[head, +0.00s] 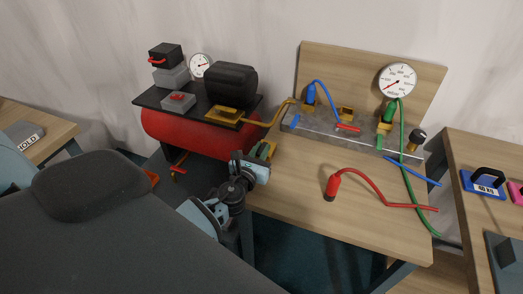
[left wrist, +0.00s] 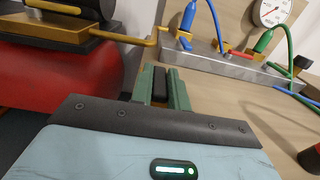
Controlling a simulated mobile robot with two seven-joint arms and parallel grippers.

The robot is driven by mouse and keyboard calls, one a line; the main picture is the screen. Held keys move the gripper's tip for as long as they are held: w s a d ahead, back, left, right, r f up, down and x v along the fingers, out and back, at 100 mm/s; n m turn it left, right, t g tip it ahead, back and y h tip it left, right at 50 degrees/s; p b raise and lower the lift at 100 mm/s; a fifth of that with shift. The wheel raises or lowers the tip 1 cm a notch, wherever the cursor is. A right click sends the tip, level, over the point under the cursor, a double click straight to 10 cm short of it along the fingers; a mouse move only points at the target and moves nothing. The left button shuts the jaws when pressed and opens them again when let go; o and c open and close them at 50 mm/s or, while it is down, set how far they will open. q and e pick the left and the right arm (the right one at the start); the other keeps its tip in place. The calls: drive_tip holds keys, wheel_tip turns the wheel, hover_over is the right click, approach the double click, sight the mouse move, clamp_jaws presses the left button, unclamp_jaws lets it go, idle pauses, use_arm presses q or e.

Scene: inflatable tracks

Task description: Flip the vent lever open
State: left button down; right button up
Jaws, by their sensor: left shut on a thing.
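Another small red handle (head: 178,170) on a brass fitting hangs below the red tank. I cannot tell which is the vent lever. My left gripper (head: 265,151) is at the table's left edge, right of the tank and below the brass pipe. In the left wrist view its green fingers (left wrist: 161,85) are shut on a dark narrow piece between them. What that piece belongs to is hidden. My right gripper is not in view.
The red compressor tank (head: 190,133) stands left of my left gripper. A brass pipe (head: 262,123) runs to the manifold. A loose red hose (head: 365,182) and a green hose (head: 404,160) lie on the table (head: 300,200). A gauge (head: 398,80) stands behind.

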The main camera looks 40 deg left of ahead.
sight(258, 156)
use_arm(q)
drive_tip(key=c, duration=1.4)
unclamp_jaws()
drive_tip(key=shift+o, duration=0.2)
drive_tip(key=v, duration=0.6)
drive_tip(key=shift+s+f, duration=0.1)
drive_tip(key=shift+s, duration=0.05)
drive_tip(key=shift+s+d, duration=0.2)
drive_tip(key=shift+s, duration=0.5)
drive_tip(key=shift+s, duration=0.1)
